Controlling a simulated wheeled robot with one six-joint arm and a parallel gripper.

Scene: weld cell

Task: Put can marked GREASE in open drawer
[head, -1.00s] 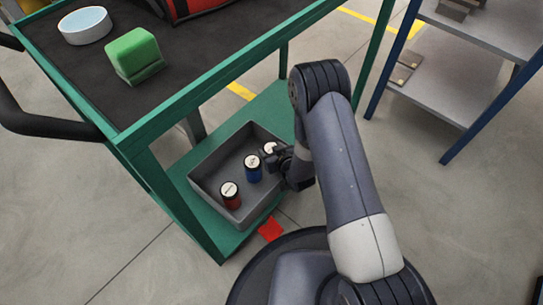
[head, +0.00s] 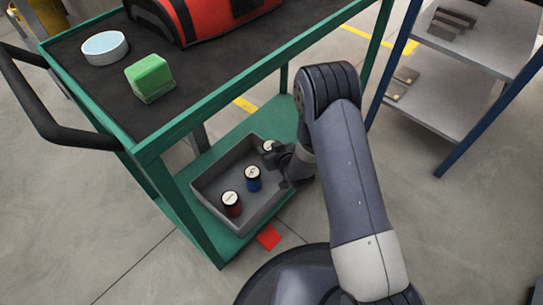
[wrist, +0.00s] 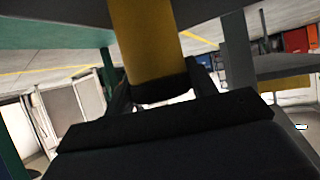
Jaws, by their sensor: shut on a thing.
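My gripper (head: 274,160) is low over the right side of a grey open tray (head: 207,211) on the green cart's lower shelf. It is shut on a yellow can (wrist: 148,45) with a dark rim, which fills the top middle of the wrist view. In the head view only a pale can top (head: 269,145) shows beside the fingers. A blue can (head: 253,180) and a red can (head: 231,205) stand upright in the tray with pale tops. I cannot read any marking, GREASE included. I cannot make out an open drawer.
The cart's top (head: 75,65) holds a green block (head: 149,78), a round white dish (head: 105,48) and a red-and-black bag (head: 200,20). A blue-posted grey shelf rack (head: 440,102) stands at the right. A red patch (head: 268,237) lies on the floor.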

